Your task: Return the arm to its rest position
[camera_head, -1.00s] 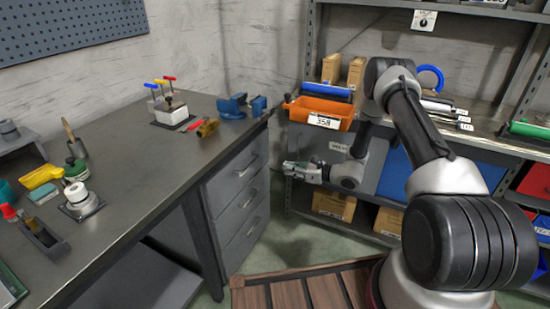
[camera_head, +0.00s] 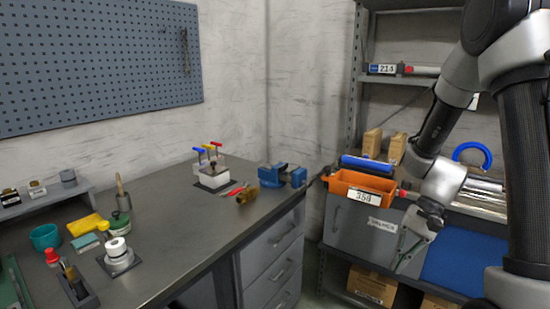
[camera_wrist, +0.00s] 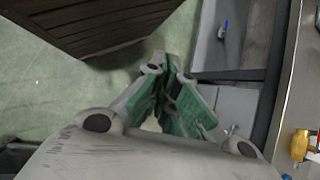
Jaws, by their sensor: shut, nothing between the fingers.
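My gripper (camera_head: 408,262) hangs at the right in the head view, fingers pointing down, in front of the grey bin and blue panel of the shelf. It holds nothing. In the wrist view my gripper (camera_wrist: 172,62) has its green-padded fingers together at the tips, above the green floor (camera_wrist: 60,100). My arm (camera_head: 455,100) is folded along the right side of the head view.
The workbench (camera_head: 190,240) with drawers fills the left and carries a blue vise (camera_head: 283,176), a brass fitting (camera_wrist: 299,145) and several tools. The shelf holds an orange bin (camera_head: 355,184) and a grey bin (camera_head: 350,225). A brown slatted platform (camera_wrist: 90,25) lies on the floor.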

